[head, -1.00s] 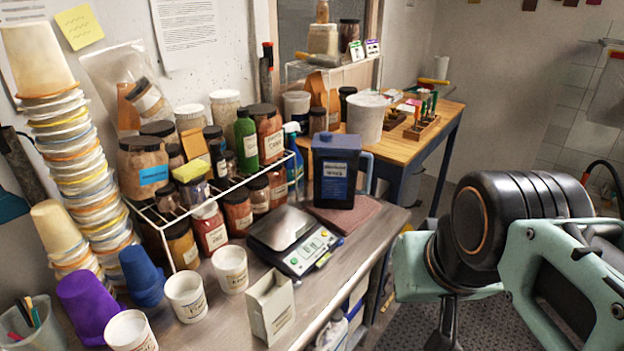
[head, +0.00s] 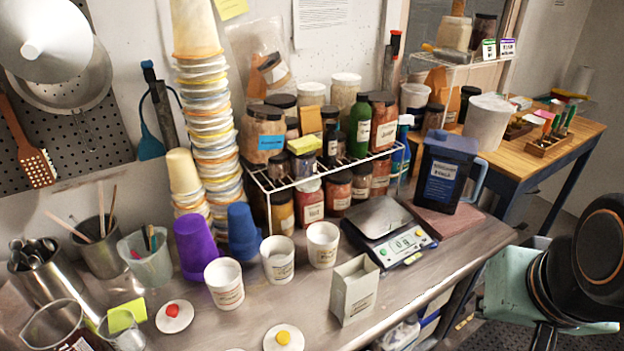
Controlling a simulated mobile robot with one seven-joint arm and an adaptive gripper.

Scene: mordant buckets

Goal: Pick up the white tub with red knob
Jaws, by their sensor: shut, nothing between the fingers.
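A round white top with a red knob (head: 175,316) shows in the head view at the lower left, on the front part of the bench. Its sides are hard to see from this angle, so I cannot tell how deep it is. A similar white top with a yellow knob (head: 283,338) lies to its right, partly cut by the bottom edge. My gripper's fingers are not in the frame.
Three white cups (head: 224,284) stand behind the knobbed tops. A grey-white carton (head: 354,290) and a scale (head: 388,232) are to the right. A clear beaker with a green note (head: 122,327) stands close on the left. Bare bench lies between the two tops.

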